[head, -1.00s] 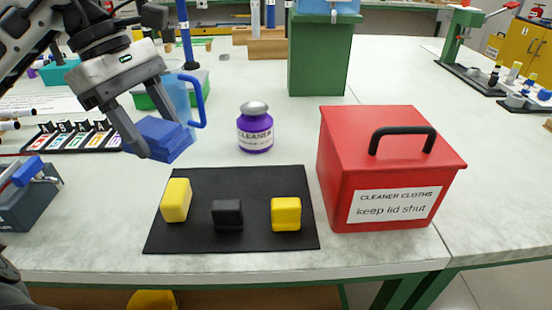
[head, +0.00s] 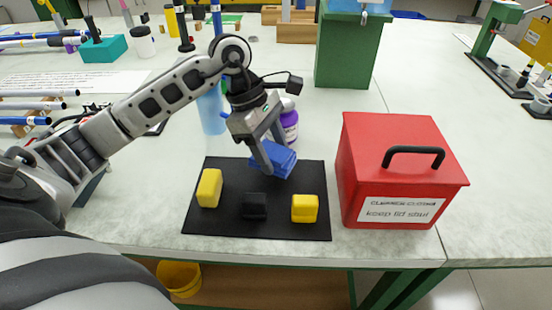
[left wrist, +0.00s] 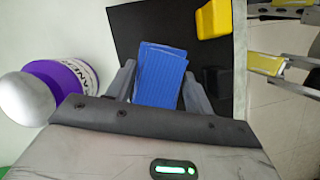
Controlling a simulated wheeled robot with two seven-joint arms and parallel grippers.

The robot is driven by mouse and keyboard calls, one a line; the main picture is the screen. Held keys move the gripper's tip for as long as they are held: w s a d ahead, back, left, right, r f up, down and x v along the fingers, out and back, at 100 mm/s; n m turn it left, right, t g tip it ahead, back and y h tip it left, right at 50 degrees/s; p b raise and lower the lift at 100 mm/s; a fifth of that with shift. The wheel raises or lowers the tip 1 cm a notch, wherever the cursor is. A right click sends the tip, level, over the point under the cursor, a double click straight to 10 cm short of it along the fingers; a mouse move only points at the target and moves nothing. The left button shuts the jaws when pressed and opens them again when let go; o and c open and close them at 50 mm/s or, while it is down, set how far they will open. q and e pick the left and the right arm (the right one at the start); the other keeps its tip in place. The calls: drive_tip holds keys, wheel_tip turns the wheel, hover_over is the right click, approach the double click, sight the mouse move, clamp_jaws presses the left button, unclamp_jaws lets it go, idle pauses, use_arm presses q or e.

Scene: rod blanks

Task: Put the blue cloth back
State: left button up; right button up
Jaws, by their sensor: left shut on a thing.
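My left gripper (head: 268,150) is shut on the blue cloth (head: 282,160), a folded pad, over the back edge of the black mat (head: 280,228). In the left wrist view the cloth (left wrist: 160,72) sits between the two fingers. Whether it touches the mat is unclear. The red box (head: 395,180), labelled for cleaner cloths and "keep lid shut", stands right of the mat. Its lid with a black handle (head: 413,151) is shut. I do not see my right gripper in the head view.
On the mat are two yellow blocks (head: 209,188) (head: 305,208) and a black block (head: 254,206). The purple cleaner bottle (head: 290,122) stands just behind my left gripper, partly hidden.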

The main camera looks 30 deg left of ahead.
sight(276, 165)
use_arm(q)
drive_tip(key=shift+w+d+f, duration=0.25)
drive_tip(key=shift+w+f, duration=0.05)
drive_tip(key=shift+f, duration=0.15)
wheel_tip(276, 165, down, 2)
drive_tip(key=shift+f, duration=0.55)
drive_tip(key=o, duration=0.5)
drive_tip(key=shift+f, duration=0.2)
drive_tip(key=o, duration=0.4)
drive_tip(key=shift+r, duration=0.1)
drive_tip(key=shift+o, duration=0.2)
